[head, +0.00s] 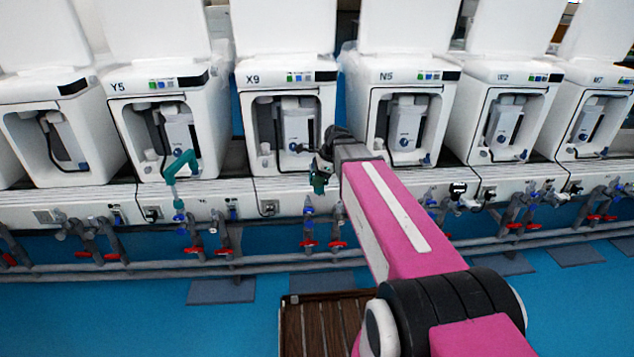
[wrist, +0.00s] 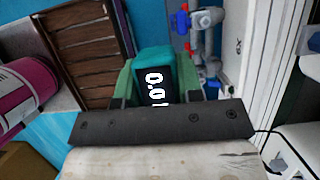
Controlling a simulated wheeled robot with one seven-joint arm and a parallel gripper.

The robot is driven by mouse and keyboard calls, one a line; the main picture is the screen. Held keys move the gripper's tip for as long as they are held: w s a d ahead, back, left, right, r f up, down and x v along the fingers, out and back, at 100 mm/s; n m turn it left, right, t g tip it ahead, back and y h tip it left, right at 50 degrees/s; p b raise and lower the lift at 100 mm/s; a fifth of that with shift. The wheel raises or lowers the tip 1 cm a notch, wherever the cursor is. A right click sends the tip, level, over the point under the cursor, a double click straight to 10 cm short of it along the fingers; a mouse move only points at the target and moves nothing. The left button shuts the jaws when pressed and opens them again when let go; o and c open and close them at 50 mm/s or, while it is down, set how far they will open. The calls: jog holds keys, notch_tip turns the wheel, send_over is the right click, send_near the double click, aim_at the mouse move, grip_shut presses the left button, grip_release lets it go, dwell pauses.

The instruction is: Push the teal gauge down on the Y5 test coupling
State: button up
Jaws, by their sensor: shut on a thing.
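My gripper (head: 319,170) is in front of the X9 unit, its far end above the front pipes. In the wrist view, the green fingers of my gripper (wrist: 157,80) are shut on a teal gauge (wrist: 153,58) with a dark display reading about 0.0. The gauge is small and partly hidden in the head view. The Y5 unit (head: 124,88) is to the left of my gripper. Which fitting is the Y5 test coupling I cannot tell. The held gauge is apart from the Y5 fittings.
White units stand in a row, including X9 (head: 251,79) and N5 (head: 386,77). Grey pipes with red handles (head: 308,244) run along their front. A brown slatted crate (head: 320,297) is on the blue floor (head: 130,312). Open floor lies at the left.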

jog(key=shift+r, duration=1.25)
